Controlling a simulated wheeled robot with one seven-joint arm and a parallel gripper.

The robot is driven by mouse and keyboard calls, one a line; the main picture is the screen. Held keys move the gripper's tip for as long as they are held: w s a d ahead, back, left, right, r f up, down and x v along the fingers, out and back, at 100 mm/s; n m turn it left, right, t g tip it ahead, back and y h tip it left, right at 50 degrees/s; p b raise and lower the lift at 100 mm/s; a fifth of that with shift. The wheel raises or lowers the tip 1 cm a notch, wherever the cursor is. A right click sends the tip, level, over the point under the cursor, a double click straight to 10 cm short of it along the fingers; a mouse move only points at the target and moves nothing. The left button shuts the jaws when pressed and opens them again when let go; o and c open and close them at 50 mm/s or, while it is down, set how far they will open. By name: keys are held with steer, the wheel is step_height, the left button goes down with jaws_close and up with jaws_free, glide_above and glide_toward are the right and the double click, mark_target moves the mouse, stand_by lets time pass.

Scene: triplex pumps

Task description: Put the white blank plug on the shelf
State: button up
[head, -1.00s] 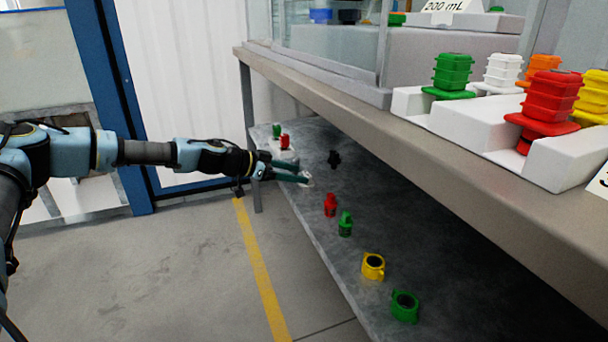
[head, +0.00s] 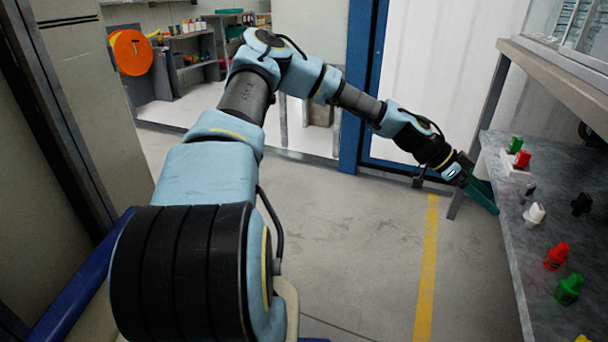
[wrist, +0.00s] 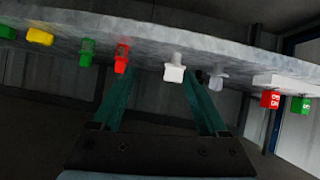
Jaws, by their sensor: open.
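The white blank plug (head: 534,214) stands on the grey lower shelf (head: 525,262), near its front edge. In the wrist view, which looks upside down, the white plug (wrist: 174,72) shows between the lines of the two green fingers, beyond their tips. My gripper (head: 486,198) is open and empty at the shelf's edge, left of the plug and apart from it. Both fingers of my gripper (wrist: 158,74) are spread in the wrist view. The exact gap to the plug is hard to judge.
A grey plug (head: 527,193) stands close to the white one. A white block (head: 513,162) holds green and red plugs. Red (head: 556,256) and green (head: 569,289) plugs stand nearer along the shelf. The upper bench (head: 560,75) overhangs it. Open floor lies left.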

steer(key=a+f+n+t+y, duration=0.35)
steer(key=a+n+y, duration=0.35)
steer(key=a, duration=1.4)
steer(key=s+a+r+n+t+y, duration=0.1)
steer(key=a+r+n, duration=0.2)
steer(key=a, duration=0.5)
steer(key=s+a+r+n+t+y, duration=0.1)
steer(key=s+a+r+n, duration=0.1)
steer(key=a+r+n, duration=0.2)
steer(key=s+a+r+n+t+y, duration=0.1)
steer(key=a+r+n, duration=0.2)
steer(key=a, duration=1)
steer(key=n, duration=0.3)
steer(key=shift+s+r+n, duration=0.15)
steer(key=shift+r+n, duration=0.15)
steer(key=shift+r, duration=0.05)
step_height(320, 180, up, 29)
steer(key=p, duration=2.9)
